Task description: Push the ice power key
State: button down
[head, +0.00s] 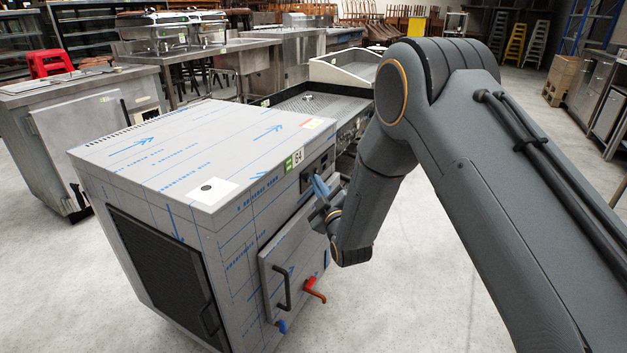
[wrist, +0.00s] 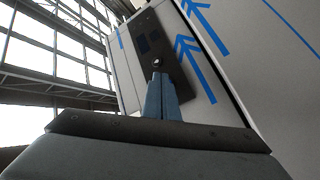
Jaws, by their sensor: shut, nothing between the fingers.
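The ice machine (head: 190,160) is a large steel box in blue-printed film, with a dark control panel (head: 307,180) high on its right-hand face. In the wrist view the panel (wrist: 183,75) is a tilted dark strip bearing a small round bright spot (wrist: 156,62) and darker squares (wrist: 143,45). My gripper (head: 318,183) is shut and empty at the panel. In the wrist view its blue fingertips (wrist: 161,77) point at the panel just below the bright spot. I cannot tell whether they touch it. No label shows which control is the ice power key.
Below the panel are a door with a black handle (head: 284,290), a red-handled tap (head: 314,290) and a blue one (head: 282,326). A steel counter (head: 322,103) stands behind the machine. The floor (head: 425,290) around my arm is clear.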

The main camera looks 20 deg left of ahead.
jog(key=shift+d, duration=0.5)
jog(key=shift+d, duration=0.1)
jog(key=shift+s+d+p, duration=0.15)
jog(key=shift+d+p, duration=0.25)
jog(key=shift+d, duration=1.05)
jog(key=shift+s+d+p, duration=0.1)
jog(key=shift+d+p, duration=0.25)
jog(key=shift+d, duration=1.1)
